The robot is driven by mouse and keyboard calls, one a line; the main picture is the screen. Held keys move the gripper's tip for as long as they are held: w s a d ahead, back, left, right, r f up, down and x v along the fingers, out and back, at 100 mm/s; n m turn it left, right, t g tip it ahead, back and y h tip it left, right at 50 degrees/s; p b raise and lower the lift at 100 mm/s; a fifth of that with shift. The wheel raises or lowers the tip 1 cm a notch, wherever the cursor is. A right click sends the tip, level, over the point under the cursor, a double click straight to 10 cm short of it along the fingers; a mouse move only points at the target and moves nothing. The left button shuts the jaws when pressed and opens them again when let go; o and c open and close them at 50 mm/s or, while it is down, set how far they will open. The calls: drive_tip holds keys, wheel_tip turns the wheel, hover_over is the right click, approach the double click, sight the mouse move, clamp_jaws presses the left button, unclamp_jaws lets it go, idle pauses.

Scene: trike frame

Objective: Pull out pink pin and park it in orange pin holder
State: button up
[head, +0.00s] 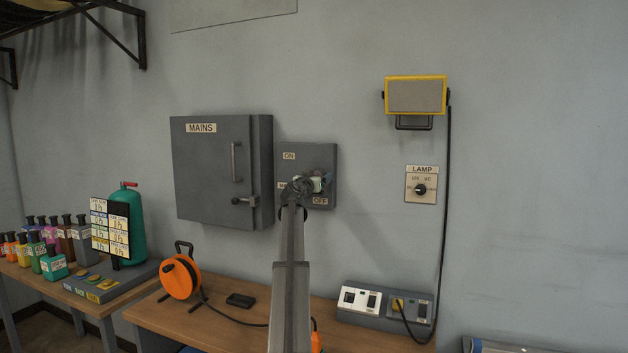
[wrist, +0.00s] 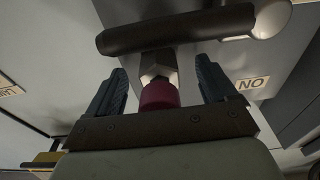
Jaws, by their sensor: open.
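My gripper (wrist: 162,82) is open in the wrist view, with one blue ridged finger on each side. A dark pinkish-red cylinder (wrist: 160,96) sits between the fingers, with gaps on both sides. It is in line with a metal hex piece beneath a dark bar; I cannot tell whether it is the pink pin. In the head view my gripper (head: 314,185) is at the grey ON/OFF panel (head: 322,160), and my arm hides part of the panel. I cannot make out an orange pin holder or a trike frame.
A grey MAINS cabinet (head: 205,170) is left of the panel. The bench (head: 235,330) below carries an orange cable reel (head: 181,278) and a socket box (head: 385,308). A LAMP switch (head: 421,185) and a yellow-framed lamp (head: 415,95) are on the wall to the right.

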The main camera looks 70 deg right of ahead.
drive_tip(key=a+f, duration=0.1)
drive_tip(key=a, duration=1.2)
drive_tip(key=shift+a+f, duration=0.2)
drive_tip(key=shift+a, duration=0.15)
drive_tip(key=shift+c, duration=0.3)
drive_tip(key=shift+d, duration=0.1)
drive_tip(key=shift+c, duration=0.7)
drive_tip(key=d, duration=0.4)
drive_tip(key=shift+d+r, duration=0.25)
drive_tip(key=shift+c, duration=1.2)
drive_tip(key=shift+d, duration=0.2)
drive_tip(key=shift+d+r, duration=0.15)
drive_tip(key=shift+d, duration=1.3)
drive_tip(key=shift+d+r, duration=0.15)
drive_tip(key=shift+d, duration=1.3)
drive_tip(key=shift+d+r, duration=0.15)
drive_tip(key=shift+d, duration=1.3)
